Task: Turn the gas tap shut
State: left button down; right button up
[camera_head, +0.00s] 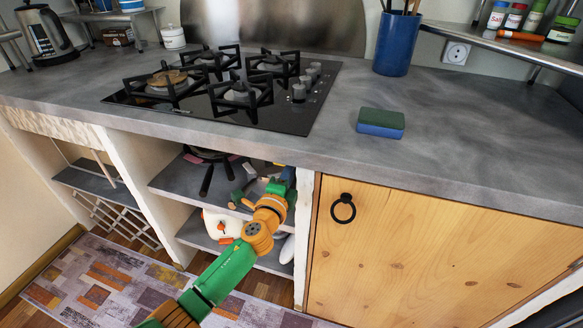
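My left arm, green and orange, comes in from the bottom and reaches toward the open shelves under the counter. My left gripper (265,184) is at the upper shelf opening, small and partly covered by its own wrist; its fingers cannot be made out clearly. A gas tap cannot be made out; the area behind the gripper and wrist is hidden. The black gas hob (215,95) lies on the counter above, with several grey control knobs (299,92) along its right side. My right gripper is not in view.
A dark pan (206,178) lies on the upper shelf (178,180), left of the gripper. A white wall stands on either side of the opening. A closed wooden door (420,250) with a black ring handle (343,209) is to the right. A sponge (380,123) lies on the counter (460,130).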

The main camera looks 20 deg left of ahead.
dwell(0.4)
pick_arm(q)
jog(key=c, duration=0.8)
grip_release()
jog(key=shift+s, duration=0.1)
jog(key=s+p, duration=0.1)
jog(key=s, duration=0.6)
jog(key=shift+a, duration=0.15)
